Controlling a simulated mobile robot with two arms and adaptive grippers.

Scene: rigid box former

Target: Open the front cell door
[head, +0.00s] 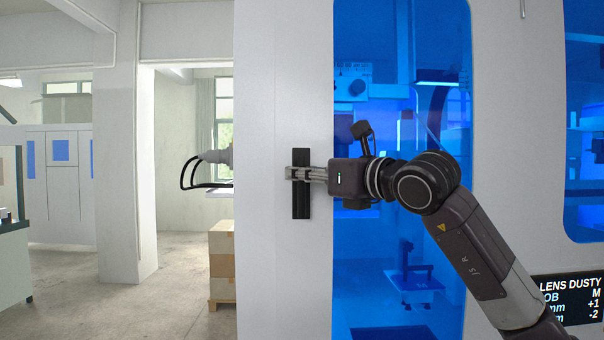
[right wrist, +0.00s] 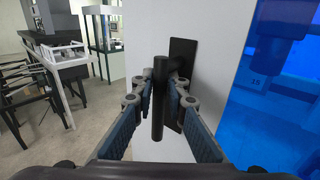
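The front cell door (head: 400,250) is a pale panel with a large blue see-through window, and it looks closed. Its black upright bar handle (head: 301,205) is on the pale frame left of the window. My right gripper (head: 300,174) is at the middle of this handle. In the right wrist view the handle (right wrist: 158,125) stands between the two fingers of the right gripper (right wrist: 160,90), which close in on it from both sides. The fingers partly cover the handle's mount. My left gripper is in neither view.
A stack of cardboard boxes (head: 222,262) stands on the floor left of the cell. A white stand (right wrist: 62,58) and dark chairs show at the left in the right wrist view. A display (head: 570,298) is at the lower right.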

